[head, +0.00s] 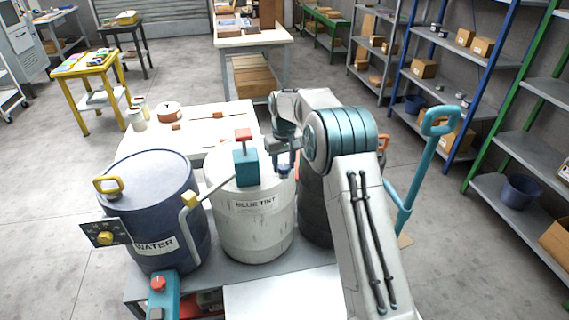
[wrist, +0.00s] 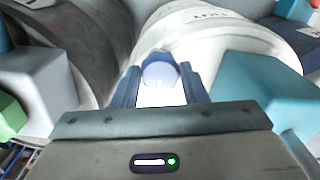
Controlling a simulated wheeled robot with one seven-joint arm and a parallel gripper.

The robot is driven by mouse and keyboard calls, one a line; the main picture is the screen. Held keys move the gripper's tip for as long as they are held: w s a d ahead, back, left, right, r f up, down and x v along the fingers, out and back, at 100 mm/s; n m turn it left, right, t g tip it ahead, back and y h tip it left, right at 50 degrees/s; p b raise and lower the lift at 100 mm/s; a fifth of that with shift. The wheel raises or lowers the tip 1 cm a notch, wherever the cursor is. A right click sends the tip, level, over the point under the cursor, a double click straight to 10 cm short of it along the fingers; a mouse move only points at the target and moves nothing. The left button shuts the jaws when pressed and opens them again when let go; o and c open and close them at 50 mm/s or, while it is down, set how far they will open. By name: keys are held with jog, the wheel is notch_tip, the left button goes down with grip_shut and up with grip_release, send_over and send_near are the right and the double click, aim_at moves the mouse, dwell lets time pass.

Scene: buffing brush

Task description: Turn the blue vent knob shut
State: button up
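The white drum marked BLUE TINT (head: 255,222) stands in the middle of the bench in the head view. It also fills the upper middle of the wrist view (wrist: 215,35). The blue vent knob (wrist: 160,72) is round and lies between my two fingertips in the wrist view. In the head view the knob (head: 284,169) is a small blue spot on the lid's right side, just below my gripper (head: 286,158). My gripper (wrist: 160,82) has one finger on each side of the knob. I cannot tell whether the fingers touch it.
A teal valve box (head: 245,167) with a red T-handle stands on the lid, left of my gripper. The blue WATER drum (head: 150,195) is at left, and a dark drum (head: 314,212) is at right, partly behind my arm. A teal handle (head: 420,165) rises at right.

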aim_at(284, 166)
jog(key=shift+o, duration=1.4)
notch_tip(284, 166, up, 14)
jog(key=shift+b, duration=0.3)
